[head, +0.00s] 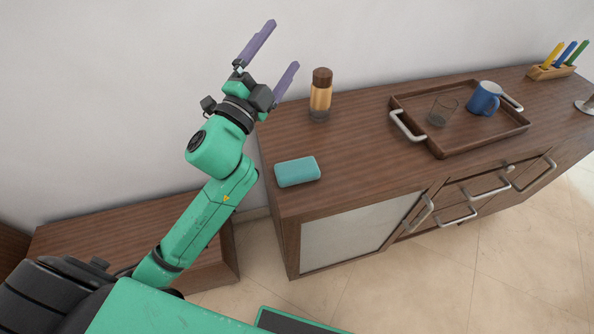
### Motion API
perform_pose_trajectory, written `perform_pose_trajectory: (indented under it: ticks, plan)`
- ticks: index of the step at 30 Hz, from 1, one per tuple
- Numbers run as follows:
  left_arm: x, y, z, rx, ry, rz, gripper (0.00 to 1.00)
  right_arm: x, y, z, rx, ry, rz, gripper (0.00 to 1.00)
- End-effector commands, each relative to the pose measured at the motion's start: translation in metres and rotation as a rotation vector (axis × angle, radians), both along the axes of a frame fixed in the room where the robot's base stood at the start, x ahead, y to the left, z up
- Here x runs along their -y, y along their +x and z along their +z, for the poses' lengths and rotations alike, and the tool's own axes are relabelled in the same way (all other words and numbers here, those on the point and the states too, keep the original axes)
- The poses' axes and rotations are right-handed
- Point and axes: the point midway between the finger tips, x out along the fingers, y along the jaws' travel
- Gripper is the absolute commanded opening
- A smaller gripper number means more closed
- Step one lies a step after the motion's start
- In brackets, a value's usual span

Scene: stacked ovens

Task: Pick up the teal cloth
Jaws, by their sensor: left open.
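The teal cloth (297,171) is a folded, rounded block. It lies flat on the wooden cabinet top near its left front corner. My left gripper (281,51) is open and empty, with two purple fingers spread apart and pointing up and to the right. In the picture it is above and to the left of the cloth, in front of the white wall, clear of the cloth. My right gripper is not in view.
A brown-capped jar (321,94) stands behind the cloth. A wooden tray (440,150) with metal handles holds a glass (441,111) and a blue mug (484,98). A pen holder (550,72) stands farther right. The cabinet top around the cloth is clear.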

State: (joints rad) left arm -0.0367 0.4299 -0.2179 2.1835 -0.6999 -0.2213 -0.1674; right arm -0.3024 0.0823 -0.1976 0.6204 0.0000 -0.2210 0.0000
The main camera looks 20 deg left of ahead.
Motion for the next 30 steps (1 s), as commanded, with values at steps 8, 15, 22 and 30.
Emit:
perform_pose_trajectory:
  ticks: [8,15,22,30]
  plan:
    - [0.151,-0.082,-0.008,0.705,1.300,-0.651,1.00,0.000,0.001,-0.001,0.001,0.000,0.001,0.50]
    - [0.027,-0.077,-0.113,0.419,2.162,-1.163,1.00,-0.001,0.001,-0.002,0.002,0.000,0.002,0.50]
    - [0.000,-0.076,-0.141,0.291,2.254,-1.268,1.00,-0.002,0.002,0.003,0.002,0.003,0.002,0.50]
    - [0.022,-0.063,-0.198,0.296,2.251,-1.264,1.00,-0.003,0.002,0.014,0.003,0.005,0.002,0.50]
